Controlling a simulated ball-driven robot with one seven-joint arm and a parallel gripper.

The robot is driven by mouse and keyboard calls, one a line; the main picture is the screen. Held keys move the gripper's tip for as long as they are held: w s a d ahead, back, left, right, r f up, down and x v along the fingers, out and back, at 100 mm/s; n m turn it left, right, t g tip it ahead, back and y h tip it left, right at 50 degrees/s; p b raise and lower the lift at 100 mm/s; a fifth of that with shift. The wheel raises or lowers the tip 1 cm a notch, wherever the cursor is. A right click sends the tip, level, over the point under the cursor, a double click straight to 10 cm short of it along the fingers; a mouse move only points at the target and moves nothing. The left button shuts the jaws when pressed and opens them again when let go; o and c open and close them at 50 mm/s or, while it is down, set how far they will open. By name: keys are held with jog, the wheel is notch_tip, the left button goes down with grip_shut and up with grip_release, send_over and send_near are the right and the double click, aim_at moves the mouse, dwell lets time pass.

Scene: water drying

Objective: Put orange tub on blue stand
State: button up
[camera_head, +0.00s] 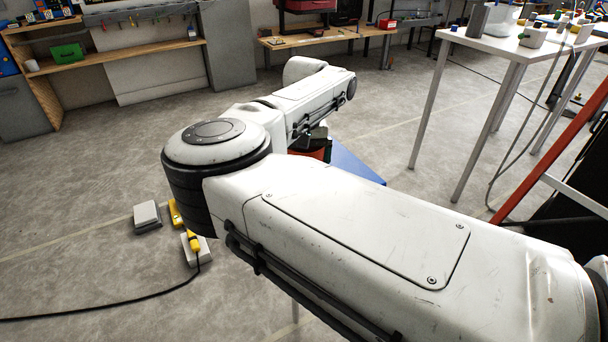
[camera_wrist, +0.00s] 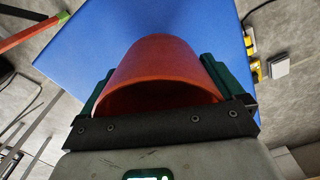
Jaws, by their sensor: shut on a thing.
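The orange tub (camera_wrist: 160,62) is in the middle of the wrist view, with its open rim facing the camera. My gripper (camera_wrist: 160,85) is shut on it, with a dark green finger on each side. The blue stand (camera_wrist: 80,45) fills the background behind the tub as a flat blue top. In the head view, a small part of the orange tub (camera_head: 312,153) and a corner of the blue stand (camera_head: 354,162) show past my arm, which hides the rest. I cannot tell whether the tub touches the stand.
Grey and yellow boxes (camera_head: 190,240) with a black cable lie on the floor at left. A white table (camera_head: 500,45) with small items stands at the upper right, beside an orange-red beam (camera_head: 553,150). Wooden benches line the back. Open floor lies between.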

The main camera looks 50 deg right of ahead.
jog(key=shift+w+f, duration=0.2)
jog(key=shift+f, duration=0.05)
jog(key=shift+w+f+b, duration=0.1)
jog(key=shift+f+b, duration=0.65)
jog(key=shift+f, duration=0.8)
jog(key=shift+f, duration=0.15)
jog(key=o, duration=0.7)
notch_tip(320, 180, up, 12)
jog(key=p, duration=0.3)
jog(key=shift+p, duration=0.3)
